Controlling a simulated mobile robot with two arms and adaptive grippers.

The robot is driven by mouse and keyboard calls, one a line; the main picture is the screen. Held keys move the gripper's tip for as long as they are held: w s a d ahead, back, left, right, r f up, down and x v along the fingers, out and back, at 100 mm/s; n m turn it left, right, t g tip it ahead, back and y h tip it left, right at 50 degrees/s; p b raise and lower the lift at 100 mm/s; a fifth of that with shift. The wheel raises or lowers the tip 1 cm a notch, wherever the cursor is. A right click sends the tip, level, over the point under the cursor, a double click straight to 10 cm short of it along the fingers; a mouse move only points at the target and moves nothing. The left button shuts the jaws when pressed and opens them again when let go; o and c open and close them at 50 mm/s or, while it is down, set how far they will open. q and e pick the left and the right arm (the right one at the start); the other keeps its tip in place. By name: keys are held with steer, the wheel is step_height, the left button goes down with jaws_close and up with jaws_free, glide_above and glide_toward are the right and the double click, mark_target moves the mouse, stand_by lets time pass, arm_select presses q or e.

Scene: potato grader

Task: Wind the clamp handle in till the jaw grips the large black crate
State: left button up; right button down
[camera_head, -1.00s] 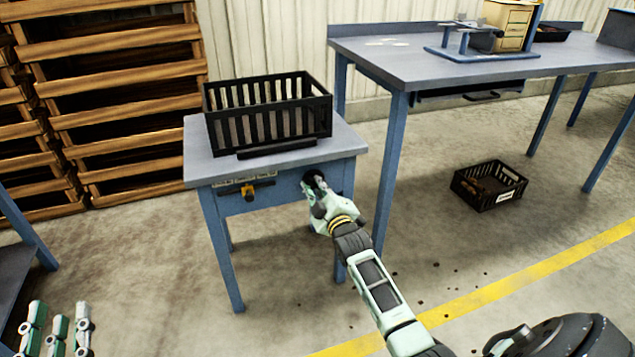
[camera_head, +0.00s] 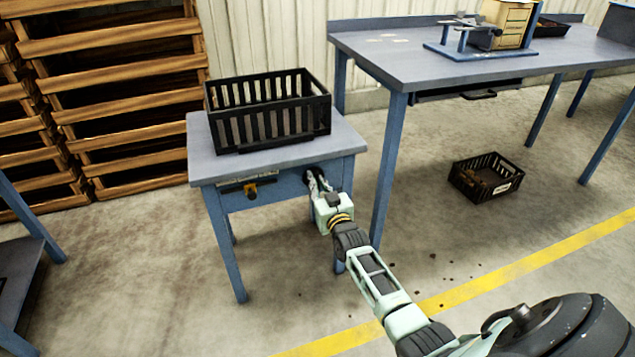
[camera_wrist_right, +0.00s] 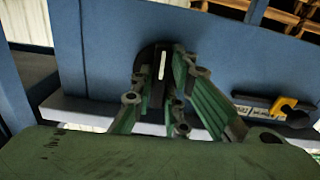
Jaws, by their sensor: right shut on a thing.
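The large black crate (camera_head: 270,118) stands upright on the small grey-topped blue table (camera_head: 335,142). The clamp jaw does not show apart from the crate's dark lower front edge, so I cannot tell any gap. My right gripper (camera_head: 313,177) is at the right part of the table's front panel, shut on the dark clamp handle. In the right wrist view its green fingers (camera_wrist_right: 160,75) are on either side of the black handle (camera_wrist_right: 157,75) with a pale strip, against the blue panel. The fingers partly hide the handle. My left gripper is out of view.
A yellow and black fitting (camera_head: 250,189) sits on the table front, left of the handle. A long workbench (camera_head: 425,62) stands close on the right, with a small black crate (camera_head: 487,178) on the floor. Wooden pallets (camera_head: 115,90) stand behind left. The front floor is open.

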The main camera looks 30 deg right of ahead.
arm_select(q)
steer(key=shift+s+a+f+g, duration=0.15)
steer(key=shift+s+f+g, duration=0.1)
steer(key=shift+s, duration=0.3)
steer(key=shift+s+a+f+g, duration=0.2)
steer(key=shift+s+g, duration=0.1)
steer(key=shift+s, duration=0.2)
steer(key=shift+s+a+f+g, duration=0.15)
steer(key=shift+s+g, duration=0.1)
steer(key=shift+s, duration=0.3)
arm_select(e)
steer(key=shift+f+m, duration=0.1)
steer(key=shift+m, duration=2.8)
steer(key=c, duration=2)
jaws_free()
steer(key=v, duration=1.2)
steer(key=shift+s, duration=0.1)
